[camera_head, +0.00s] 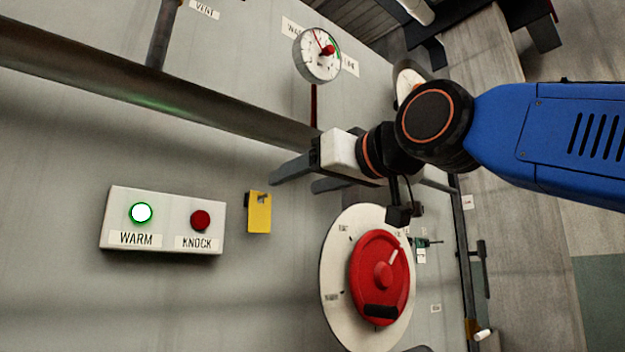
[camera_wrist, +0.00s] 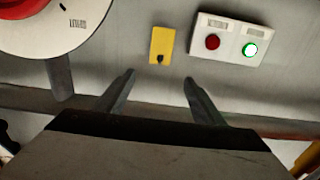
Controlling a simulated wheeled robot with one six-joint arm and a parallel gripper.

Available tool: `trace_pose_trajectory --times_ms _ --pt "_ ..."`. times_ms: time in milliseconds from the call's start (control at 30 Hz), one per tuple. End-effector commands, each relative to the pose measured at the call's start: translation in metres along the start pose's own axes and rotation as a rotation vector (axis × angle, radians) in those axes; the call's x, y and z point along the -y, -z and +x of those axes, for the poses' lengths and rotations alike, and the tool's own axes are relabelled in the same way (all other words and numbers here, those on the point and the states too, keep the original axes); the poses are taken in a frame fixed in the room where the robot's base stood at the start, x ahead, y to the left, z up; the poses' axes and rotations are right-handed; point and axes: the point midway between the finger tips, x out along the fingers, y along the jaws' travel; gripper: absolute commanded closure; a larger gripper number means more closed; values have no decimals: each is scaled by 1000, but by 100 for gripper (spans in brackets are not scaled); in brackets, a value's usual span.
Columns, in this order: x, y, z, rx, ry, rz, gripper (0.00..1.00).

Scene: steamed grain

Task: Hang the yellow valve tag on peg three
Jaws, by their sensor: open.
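The yellow valve tag (camera_head: 259,213) hangs flat against the grey panel, right of the button box, with a dark hook or peg at its upper end. It also shows in the wrist view (camera_wrist: 160,45), just beyond the fingertips. My gripper (camera_head: 293,185) is open and empty, its fingers apart and pointing left, up and right of the tag in the head view. In the wrist view the gap between the fingers (camera_wrist: 160,76) lines up with the tag, without visible contact. I cannot make out which peg is peg three.
A white box (camera_head: 161,242) carries a lit WARM button and a red KNOCK button. A red handwheel (camera_head: 382,277) on a white disc stands right of the tag. A dark pipe (camera_head: 150,95) crosses above.

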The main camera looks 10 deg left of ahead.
Motion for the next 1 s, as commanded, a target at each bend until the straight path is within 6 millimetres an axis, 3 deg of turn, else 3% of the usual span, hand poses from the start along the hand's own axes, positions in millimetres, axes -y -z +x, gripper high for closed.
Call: trace_pose_trajectory --times_ms 700,1000 --pt "0 -2 117 2 0 0 38" --pt "0 -1 146 2 -1 0 38"
